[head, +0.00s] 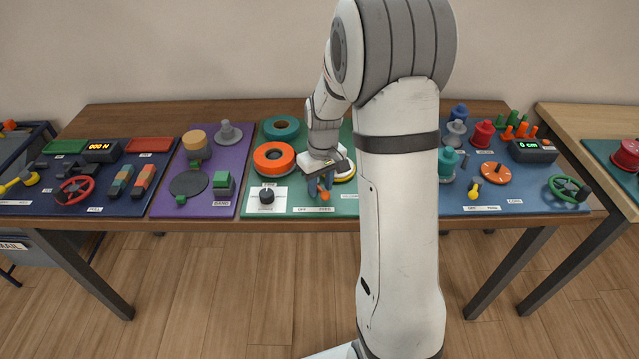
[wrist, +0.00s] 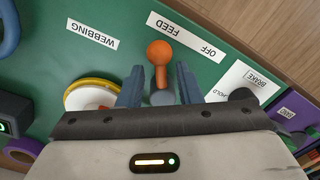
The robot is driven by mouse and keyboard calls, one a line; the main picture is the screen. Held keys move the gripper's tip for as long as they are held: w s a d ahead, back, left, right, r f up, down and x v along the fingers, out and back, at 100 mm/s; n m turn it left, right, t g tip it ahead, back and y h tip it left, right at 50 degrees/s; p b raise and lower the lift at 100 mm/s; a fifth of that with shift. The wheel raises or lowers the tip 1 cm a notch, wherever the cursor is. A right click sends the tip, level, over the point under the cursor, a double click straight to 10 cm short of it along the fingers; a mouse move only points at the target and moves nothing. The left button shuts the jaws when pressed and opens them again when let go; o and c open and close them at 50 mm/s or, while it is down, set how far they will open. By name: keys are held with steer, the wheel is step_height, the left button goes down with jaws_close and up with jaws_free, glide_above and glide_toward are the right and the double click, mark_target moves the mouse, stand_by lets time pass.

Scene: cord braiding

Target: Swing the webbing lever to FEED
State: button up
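The webbing lever has an orange ball knob (wrist: 160,52) on a short stem, rising from a grey pivot, in the wrist view. A white OFF/FEED label (wrist: 187,37) lies beyond the knob, upside down there. The knob leans toward the FEED end of it. My gripper (wrist: 160,75) is open, with one blue finger on each side of the stem and visible gaps between. In the head view, my gripper (head: 320,188) is low over the green panel (head: 345,207), and the orange knob (head: 324,197) shows just above the word FEED. The pivot is mostly hidden there.
A black knob (head: 266,196) on a white BRAKE plate stands left of the lever. Orange (head: 274,158) and teal (head: 281,128) rolls sit behind it. A yellow-and-white roll (wrist: 92,95) is close beside my gripper.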

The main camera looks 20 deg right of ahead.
step_height(320, 180, up, 8)
steer(key=shift+d+f, duration=0.1)
stand_by(0.6)
